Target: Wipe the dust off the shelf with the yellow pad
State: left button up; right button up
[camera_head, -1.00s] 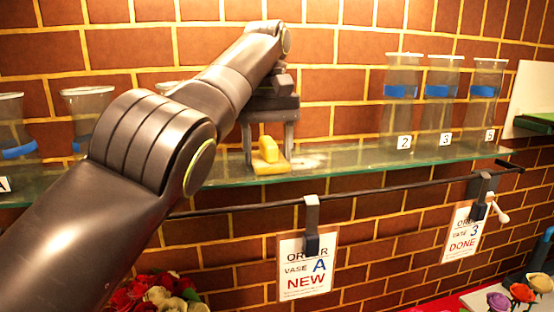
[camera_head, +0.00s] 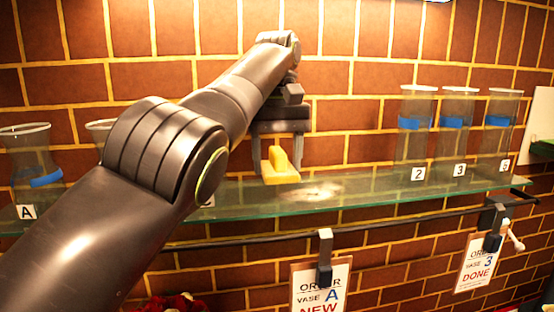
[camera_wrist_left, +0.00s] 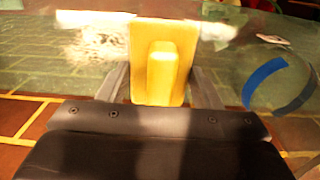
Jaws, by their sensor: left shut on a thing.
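The yellow pad (camera_head: 283,174) with its raised grip is held between the fingers of my left gripper (camera_head: 273,160), over the glass shelf (camera_head: 382,190). In the left wrist view the pad (camera_wrist_left: 143,60) sits between the two grey fingers. A pale dust patch (camera_head: 313,191) lies on the glass in front and to the right of the pad in the head view. The wrist view shows dust (camera_wrist_left: 97,42) left of the pad and a pale smear right of it. I cannot tell whether the pad touches the glass. My right gripper is out of view.
Vases 2 (camera_head: 415,125), 3 (camera_head: 457,130) and another numbered vase (camera_head: 499,130) stand on the shelf's right. Vase A (camera_head: 33,160) and another stand left, partly behind my arm. A rail (camera_head: 400,219) with order cards runs below. A brick wall stands behind.

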aim_at(278, 149)
pick_arm(q)
jog(key=shift+d+r+p, duration=0.1)
jog(key=shift+r+p, duration=0.2)
jog(key=shift+r, duration=0.5)
jog(key=shift+f, duration=0.1)
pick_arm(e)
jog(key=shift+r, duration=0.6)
pick_arm(q)
notch_tip(278, 149, up, 3)
jog(key=p, duration=0.3)
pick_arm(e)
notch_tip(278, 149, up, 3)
pick_arm(q)
jog(key=shift+f, duration=0.1)
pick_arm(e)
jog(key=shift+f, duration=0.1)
